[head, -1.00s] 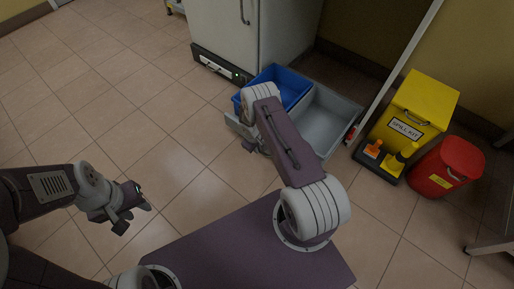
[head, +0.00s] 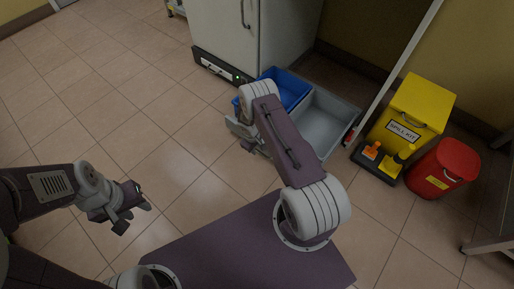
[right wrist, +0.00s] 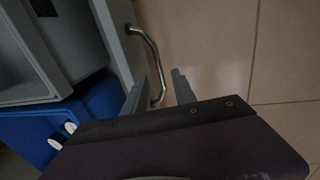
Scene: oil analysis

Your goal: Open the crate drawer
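A low drawer with a blue crate (head: 291,87) and a grey crate (head: 325,122) stands on the floor beside a white cabinet. In the right wrist view, the drawer's light grey front (right wrist: 112,45) has a curved metal handle (right wrist: 153,46). My right gripper (right wrist: 172,82) is open at the handle, whose lower part shows between the fingers; I cannot tell whether they touch it. In the head view, my right gripper (head: 238,131) is at the drawer's near left side, partly hidden by my forearm. My left gripper (head: 138,215) is open and empty above the floor.
The white cabinet (head: 222,35) stands behind the drawer. To the right are a yellow spill kit bin (head: 415,108), a red bin (head: 443,168) and a leaning pole (head: 398,70). The tiled floor (head: 120,110) at left is clear.

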